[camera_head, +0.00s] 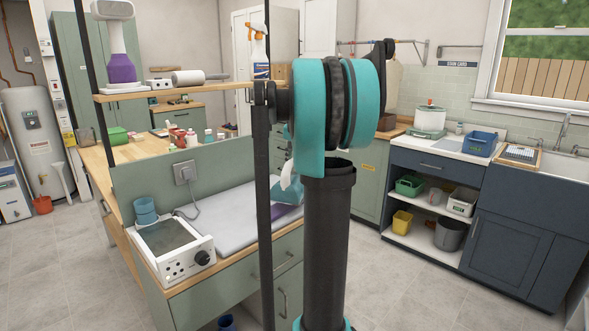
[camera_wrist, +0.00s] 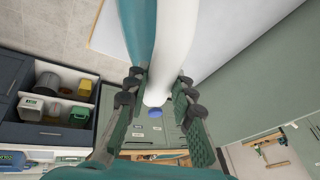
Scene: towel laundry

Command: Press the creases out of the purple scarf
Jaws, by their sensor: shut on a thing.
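My gripper (camera_wrist: 159,92) shows in the wrist view, its two dark fingers shut on the white handle (camera_wrist: 172,50) of what looks like a teal iron (camera_wrist: 137,28). The handle has a blue end. In the head view the teal iron (camera_head: 286,189) shows partly, low over the pale pressing pad (camera_head: 235,212) on the green counter. A lilac patch, likely the purple scarf (camera_head: 288,214), lies on the pad beside it. My arm hides most of the scarf and my gripper there. I cannot tell whether the iron touches the scarf.
A cord runs from the wall socket (camera_head: 185,173) down to the counter. A wooden shelf (camera_head: 180,92) above holds a purple steamer (camera_head: 120,65) and a spray bottle (camera_head: 259,50).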

